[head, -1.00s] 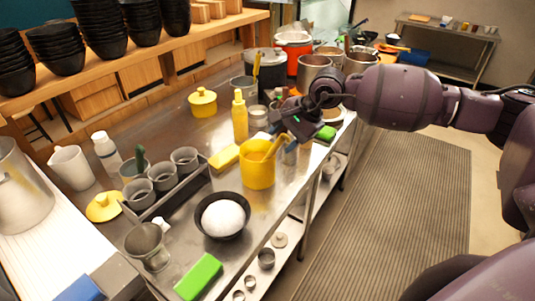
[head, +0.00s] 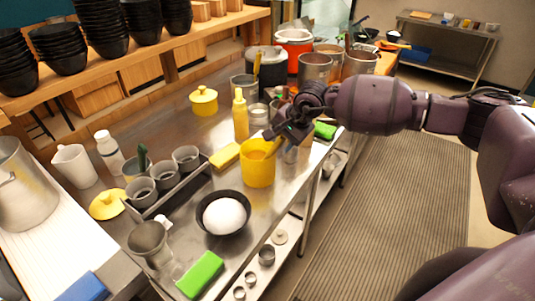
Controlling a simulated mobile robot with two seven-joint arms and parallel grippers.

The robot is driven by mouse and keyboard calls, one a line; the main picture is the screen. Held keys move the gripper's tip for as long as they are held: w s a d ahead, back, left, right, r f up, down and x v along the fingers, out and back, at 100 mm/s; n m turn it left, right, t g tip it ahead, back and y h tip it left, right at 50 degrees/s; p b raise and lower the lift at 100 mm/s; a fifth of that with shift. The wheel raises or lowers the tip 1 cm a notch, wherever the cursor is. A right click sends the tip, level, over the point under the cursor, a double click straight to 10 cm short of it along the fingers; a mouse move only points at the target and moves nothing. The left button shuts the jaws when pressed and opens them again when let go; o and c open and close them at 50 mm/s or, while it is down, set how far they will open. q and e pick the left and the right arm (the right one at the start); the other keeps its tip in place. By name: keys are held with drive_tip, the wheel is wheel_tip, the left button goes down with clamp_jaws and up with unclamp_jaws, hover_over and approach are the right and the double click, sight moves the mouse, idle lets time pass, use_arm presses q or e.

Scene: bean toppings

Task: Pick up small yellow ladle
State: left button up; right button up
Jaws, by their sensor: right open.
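A yellow pot (head: 257,171) stands on the steel counter, right of the middle. A short yellow handle (head: 271,149), likely the small ladle's, leans out of its top; the rest of it is hidden inside the pot. My right gripper (head: 279,139) is open, just above and behind the pot's rim, with its fingers close to this handle. I cannot tell whether they touch it. My left gripper is out of view.
A black bowl with a white mound (head: 223,215) stands in front of the pot. A yellow bottle (head: 240,117) and a yellow sponge (head: 225,157) are close to its left. Large metal pots (head: 314,68) stand behind. A green sponge (head: 201,275) lies near the front edge.

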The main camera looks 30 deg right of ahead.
drive_tip(key=shift+x, duration=0.95)
drive_tip(key=shift+w+f, duration=0.1)
drive_tip(key=shift+f, duration=0.1)
drive_tip(key=shift+c, duration=0.6)
clamp_jaws()
drive_tip(key=shift+r, duration=0.1)
